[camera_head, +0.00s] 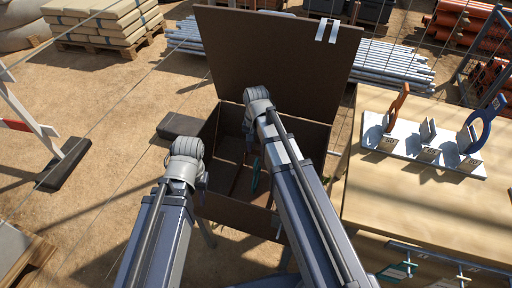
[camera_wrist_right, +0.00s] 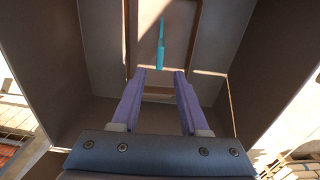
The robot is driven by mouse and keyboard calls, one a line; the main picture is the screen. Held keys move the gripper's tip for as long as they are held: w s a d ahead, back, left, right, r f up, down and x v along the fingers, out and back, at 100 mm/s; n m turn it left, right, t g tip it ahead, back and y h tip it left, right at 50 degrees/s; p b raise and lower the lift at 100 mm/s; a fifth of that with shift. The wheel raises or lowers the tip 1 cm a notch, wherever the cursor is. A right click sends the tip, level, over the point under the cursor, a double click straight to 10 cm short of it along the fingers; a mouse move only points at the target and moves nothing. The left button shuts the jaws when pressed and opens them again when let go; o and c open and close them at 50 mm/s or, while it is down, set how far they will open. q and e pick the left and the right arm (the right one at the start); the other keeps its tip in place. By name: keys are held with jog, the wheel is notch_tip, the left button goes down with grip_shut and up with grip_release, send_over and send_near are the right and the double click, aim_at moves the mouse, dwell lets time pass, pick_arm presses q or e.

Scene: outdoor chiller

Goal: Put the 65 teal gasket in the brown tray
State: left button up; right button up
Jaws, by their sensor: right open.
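The teal gasket (camera_wrist_right: 161,45) shows almost edge-on in the right wrist view, just beyond my right fingertips. A narrow teal part of it (camera_head: 255,178) shows in the head view inside the box. The brown tray (camera_wrist_right: 190,48) looks like the brown-rimmed area on the box floor, around the gasket in the picture. Whether the gasket rests on its floor I cannot tell. My right gripper (camera_wrist_right: 158,73) is open and points down into the box, with a gap between its fingers. My left gripper (camera_head: 190,178) is left of the box; its fingers are hidden.
The dark box (camera_head: 238,212) has its lid (camera_head: 285,55) raised behind. On the wooden table (camera_head: 385,205) at right, a white rack (camera_head: 405,148) holds an orange gasket (camera_head: 398,100) and a blue gasket (camera_head: 487,120); its middle 65 place holds no ring. Tagged hooks (camera_head: 400,270) hang along the table's front.

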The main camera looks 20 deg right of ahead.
pick_arm(q)
notch_tip(320, 180, up, 3)
jog(key=shift+r+p, duration=0.2)
jog(key=shift+p, duration=0.9)
pick_arm(e)
jog(key=s+a+r+n, duration=0.1)
jog(key=s+a+n, duration=0.4)
jog(key=s, duration=0.2)
jog(key=s+a+r+n+h, duration=0.1)
jog(key=s+a+r+n, duration=0.1)
jog(key=s+a+n, duration=0.3)
jog(key=s, duration=0.2)
jog(key=shift+s+a+r, duration=0.25)
jog(key=shift+s+a, duration=0.1)
jog(key=shift+o, duration=0.5)
